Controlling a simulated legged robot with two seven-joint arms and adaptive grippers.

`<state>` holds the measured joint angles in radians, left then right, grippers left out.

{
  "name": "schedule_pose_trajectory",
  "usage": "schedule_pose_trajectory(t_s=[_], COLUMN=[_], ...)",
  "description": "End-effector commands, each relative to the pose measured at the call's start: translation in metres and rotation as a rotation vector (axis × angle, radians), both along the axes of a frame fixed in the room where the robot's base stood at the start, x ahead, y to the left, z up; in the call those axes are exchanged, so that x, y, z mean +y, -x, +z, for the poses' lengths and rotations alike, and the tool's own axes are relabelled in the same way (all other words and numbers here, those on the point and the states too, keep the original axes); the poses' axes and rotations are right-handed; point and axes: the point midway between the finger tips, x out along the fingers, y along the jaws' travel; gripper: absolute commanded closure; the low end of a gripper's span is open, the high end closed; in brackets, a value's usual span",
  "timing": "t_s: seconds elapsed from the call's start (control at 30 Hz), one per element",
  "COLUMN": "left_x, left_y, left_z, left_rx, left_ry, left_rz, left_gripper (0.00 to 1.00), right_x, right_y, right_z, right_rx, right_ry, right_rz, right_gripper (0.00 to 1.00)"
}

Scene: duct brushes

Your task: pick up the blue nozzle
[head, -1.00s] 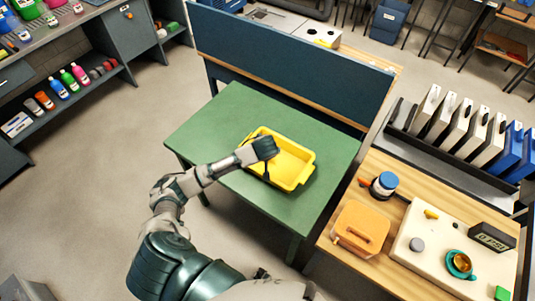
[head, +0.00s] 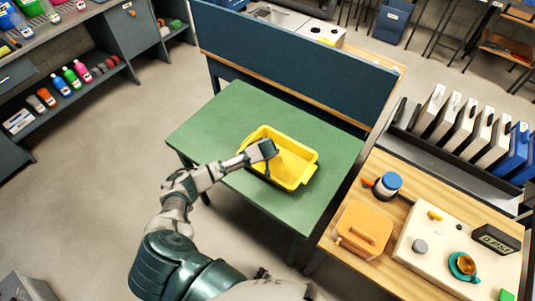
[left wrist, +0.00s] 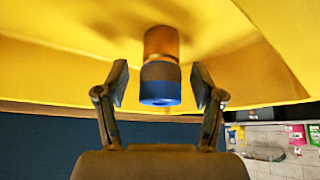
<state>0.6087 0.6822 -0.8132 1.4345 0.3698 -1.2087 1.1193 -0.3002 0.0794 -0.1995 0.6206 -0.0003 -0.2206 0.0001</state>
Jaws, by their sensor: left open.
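The blue nozzle (left wrist: 160,84) shows in the left wrist view, blue at its near end with a copper-brown part behind it. It is against the yellow tray (left wrist: 70,60), between the two fingers of my left gripper (left wrist: 159,88). The fingers are open, with a gap on each side of the nozzle. In the head view, my left gripper (head: 266,158) is over the yellow tray (head: 303,168) on the green table. The nozzle is hidden there behind my gripper. My right gripper is not in view.
The green table (head: 215,125) is clear around the tray. A dark blue panel (head: 290,55) stands behind it. To the right, a wooden table (head: 345,215) holds an orange case (head: 364,228), a blue-topped container (head: 388,184) and a white board (head: 445,255).

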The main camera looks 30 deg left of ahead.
Motion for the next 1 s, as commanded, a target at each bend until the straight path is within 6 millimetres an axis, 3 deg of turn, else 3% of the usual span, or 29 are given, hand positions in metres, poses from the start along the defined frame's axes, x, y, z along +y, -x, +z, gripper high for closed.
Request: schedule_pose_trajectory(t_s=[0.17,0.47,0.77,1.0], left_x=[0.0,0.0,0.0,0.0], left_y=[0.0,0.0,0.0,-0.001], left_z=[0.0,0.0,0.004,0.049], left_rx=[0.0,0.0,0.0,-0.004], left_ry=[0.0,-0.001,0.0,0.0], left_rz=[0.0,0.001,0.0,0.0], left_gripper=[0.32,0.99,0.99,0.99], right_x=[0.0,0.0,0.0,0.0], right_y=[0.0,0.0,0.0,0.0], right_z=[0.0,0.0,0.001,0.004], right_rx=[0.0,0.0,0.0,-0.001], right_ry=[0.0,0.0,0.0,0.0], right_rz=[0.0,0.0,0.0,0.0], right_gripper=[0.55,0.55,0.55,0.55])
